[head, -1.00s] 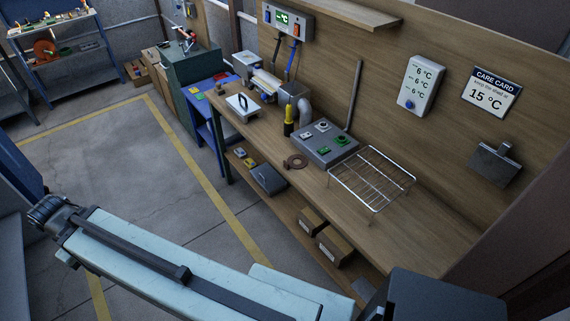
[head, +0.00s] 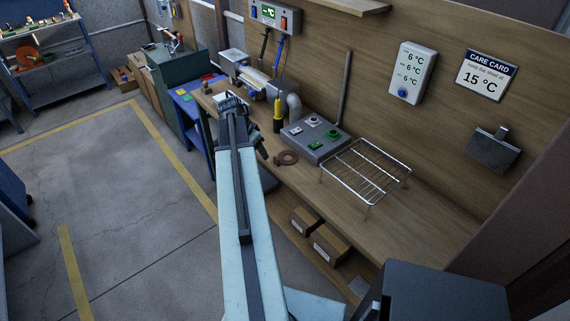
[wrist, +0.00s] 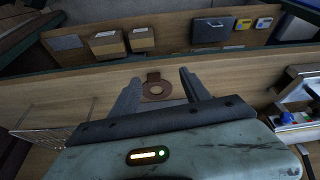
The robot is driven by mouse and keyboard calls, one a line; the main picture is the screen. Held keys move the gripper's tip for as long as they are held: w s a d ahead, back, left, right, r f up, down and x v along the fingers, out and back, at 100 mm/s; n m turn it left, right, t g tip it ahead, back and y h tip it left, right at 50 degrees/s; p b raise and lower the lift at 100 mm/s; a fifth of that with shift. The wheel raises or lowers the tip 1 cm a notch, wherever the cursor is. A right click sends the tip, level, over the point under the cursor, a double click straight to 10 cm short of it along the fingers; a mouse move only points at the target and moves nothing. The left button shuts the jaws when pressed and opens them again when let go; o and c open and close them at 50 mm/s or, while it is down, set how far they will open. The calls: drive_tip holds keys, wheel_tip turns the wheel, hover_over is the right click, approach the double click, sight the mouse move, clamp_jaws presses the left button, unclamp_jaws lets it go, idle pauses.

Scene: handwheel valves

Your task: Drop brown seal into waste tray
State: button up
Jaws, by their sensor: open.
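The brown seal (head: 286,158) is a flat ring with a tab, lying on the wooden workbench near its front edge. In the wrist view the brown seal (wrist: 156,89) shows between my two spread fingers. My gripper (wrist: 160,76) is open and empty; I cannot tell its height above the bench. No tray is clearly marked as waste; a dark grey tray (wrist: 212,29) sits on the lower shelf in the wrist view.
A grey box with green parts (head: 314,138), a yellow-and-black bottle (head: 278,115) and a wire rack (head: 366,170) stand near the seal. Cardboard boxes (head: 329,242) sit on the lower shelf. The bench right of the rack is clear.

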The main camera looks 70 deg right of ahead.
drive_tip(key=m, duration=0.2)
approach(275, 159)
drive_tip(key=s+f, duration=0.1)
drive_tip(key=f+b, duration=0.2)
drive_tip(key=d+f+b, duration=0.1)
drive_tip(key=shift+s+d+f+g, duration=0.1)
drive_tip(key=shift+s+d+g, duration=0.05)
drive_tip(key=shift+s+g, duration=0.15)
drive_tip(key=b+x, duration=0.2)
drive_tip(key=w+b+x, duration=0.1)
drive_tip(key=b+x, duration=0.2)
drive_tip(key=shift+f, duration=0.15)
clamp_jaws()
drive_tip(key=shift+r+p, duration=0.3)
drive_tip(key=shift+p, duration=0.05)
